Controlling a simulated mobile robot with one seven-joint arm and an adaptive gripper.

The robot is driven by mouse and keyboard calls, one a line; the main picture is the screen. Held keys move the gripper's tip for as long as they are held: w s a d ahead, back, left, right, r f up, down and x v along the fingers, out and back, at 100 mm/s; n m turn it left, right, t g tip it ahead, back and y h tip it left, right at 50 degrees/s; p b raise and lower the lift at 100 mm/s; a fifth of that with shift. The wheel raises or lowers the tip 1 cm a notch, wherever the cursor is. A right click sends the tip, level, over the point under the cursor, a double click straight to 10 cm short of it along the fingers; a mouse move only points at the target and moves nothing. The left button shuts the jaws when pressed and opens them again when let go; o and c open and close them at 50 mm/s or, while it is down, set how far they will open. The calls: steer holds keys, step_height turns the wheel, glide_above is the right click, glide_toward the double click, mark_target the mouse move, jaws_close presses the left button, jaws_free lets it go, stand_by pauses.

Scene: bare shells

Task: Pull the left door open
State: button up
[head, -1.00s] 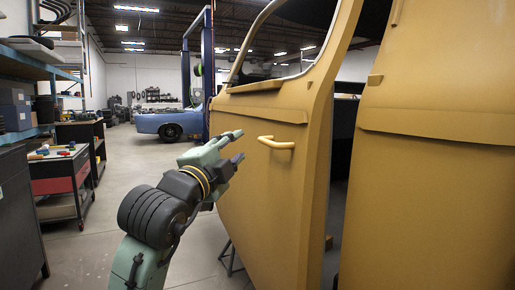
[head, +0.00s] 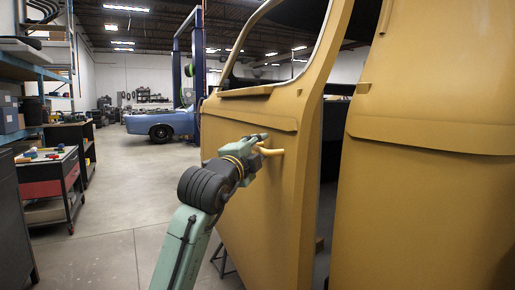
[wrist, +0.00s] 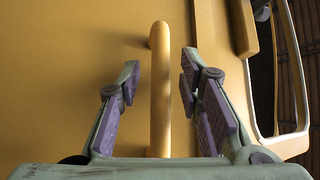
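The left door (head: 285,185) is a yellow vehicle door panel with a window frame, on the right side of the head view. Its yellow bar handle (head: 275,152) sticks out near the door's right edge. My gripper (head: 261,144) is at the handle and covers part of it. In the wrist view the handle (wrist: 160,100) runs upright between the fingers of my gripper (wrist: 159,66), with a visible gap on each side. The fingers are open and not closed on the bar.
Another yellow body panel (head: 430,200) stands to the right, with a dark gap between it and the door. A red and grey tool cart (head: 50,185) and shelves line the left. A blue car (head: 162,124) is far back. The middle floor is clear.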

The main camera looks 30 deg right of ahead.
steer(key=shift+c, duration=0.5)
jaws_close()
stand_by(0.4)
